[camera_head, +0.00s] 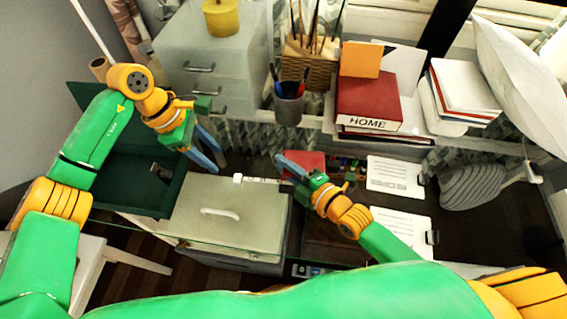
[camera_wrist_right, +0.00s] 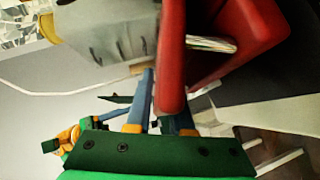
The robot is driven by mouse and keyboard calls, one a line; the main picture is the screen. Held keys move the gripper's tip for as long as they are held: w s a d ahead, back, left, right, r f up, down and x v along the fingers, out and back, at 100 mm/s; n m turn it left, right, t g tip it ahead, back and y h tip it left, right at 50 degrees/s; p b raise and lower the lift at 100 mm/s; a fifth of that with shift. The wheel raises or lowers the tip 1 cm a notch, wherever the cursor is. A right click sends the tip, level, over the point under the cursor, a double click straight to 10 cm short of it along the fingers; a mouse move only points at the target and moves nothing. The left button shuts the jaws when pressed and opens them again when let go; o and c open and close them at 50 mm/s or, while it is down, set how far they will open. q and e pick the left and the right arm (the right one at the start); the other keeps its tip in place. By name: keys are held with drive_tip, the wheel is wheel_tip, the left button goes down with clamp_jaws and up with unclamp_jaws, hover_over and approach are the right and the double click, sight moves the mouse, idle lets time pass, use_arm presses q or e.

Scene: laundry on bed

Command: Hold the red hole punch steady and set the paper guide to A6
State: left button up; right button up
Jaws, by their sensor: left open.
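The red hole punch (camera_head: 312,160) lies on the desk in the middle of the head view, partly hidden by my right gripper (camera_head: 287,163). A pale bar with a small white end block (camera_head: 238,178) reaches left from near it; any size marks are too small to read. In the right wrist view the red hole punch (camera_wrist_right: 235,40) is close and large, with a silver bar. A red part of it lies between my right gripper's blue fingers (camera_wrist_right: 160,105), which look shut on it. My left gripper (camera_head: 218,163) is open and empty, left of the bar's white end.
A dark green tray (camera_head: 120,195) lies left, and a pale box with a handle (camera_head: 190,232) is in front. Behind stand a pen cup (camera_head: 289,105), grey drawers (camera_head: 175,60) and a red HOME book (camera_head: 367,100). Papers (camera_head: 395,175) and a grey lamp (camera_head: 472,187) are right.

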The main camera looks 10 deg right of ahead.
drive_tip(key=shift+w+a, duration=0.25)
drive_tip(key=shift+w, duration=0.05)
clamp_jaws()
idle(1.0)
